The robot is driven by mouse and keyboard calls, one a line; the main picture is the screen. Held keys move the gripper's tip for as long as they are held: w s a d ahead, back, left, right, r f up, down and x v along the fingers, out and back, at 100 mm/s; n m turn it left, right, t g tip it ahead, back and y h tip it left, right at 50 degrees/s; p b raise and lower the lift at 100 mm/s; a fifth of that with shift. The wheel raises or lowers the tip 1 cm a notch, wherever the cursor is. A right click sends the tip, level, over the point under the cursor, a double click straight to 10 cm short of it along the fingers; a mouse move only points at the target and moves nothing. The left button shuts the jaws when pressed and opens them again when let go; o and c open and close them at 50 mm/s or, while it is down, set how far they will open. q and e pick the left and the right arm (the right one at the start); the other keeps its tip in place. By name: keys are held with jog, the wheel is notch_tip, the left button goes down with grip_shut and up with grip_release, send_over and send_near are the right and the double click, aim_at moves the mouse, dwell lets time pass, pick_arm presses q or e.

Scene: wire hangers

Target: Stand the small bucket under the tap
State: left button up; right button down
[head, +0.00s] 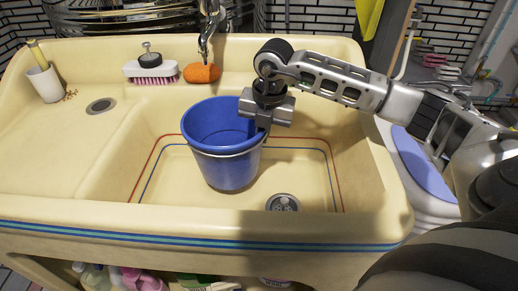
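The blue bucket (226,168) is in the sink basin, open end up, with a pale wire handle lying around its side below the rim. The chrome tap (208,32) comes down at the back of the sink, and its spout ends above and behind the bucket's far rim in the head view. My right gripper (264,128) points down at the bucket's right rim and appears closed on it; its fingertips are partly hidden. I cannot tell whether the bucket's base touches the basin floor. My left gripper is not in view.
The cream sink (110,222) has a drain (283,203) right of the bucket. An orange sponge (202,73), a pink-bristled brush (152,72) and a white cup (45,83) stand on its ledges. The basin floor left of the bucket is clear.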

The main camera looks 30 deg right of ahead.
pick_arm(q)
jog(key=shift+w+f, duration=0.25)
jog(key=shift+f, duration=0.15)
pick_arm(e)
jog(key=shift+f, duration=1.9)
pick_arm(q)
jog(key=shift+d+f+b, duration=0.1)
jog(key=shift+b, duration=0.25)
pick_arm(e)
jog(key=shift+f, duration=0.15)
jog(key=c, duration=1.7)
grip_release()
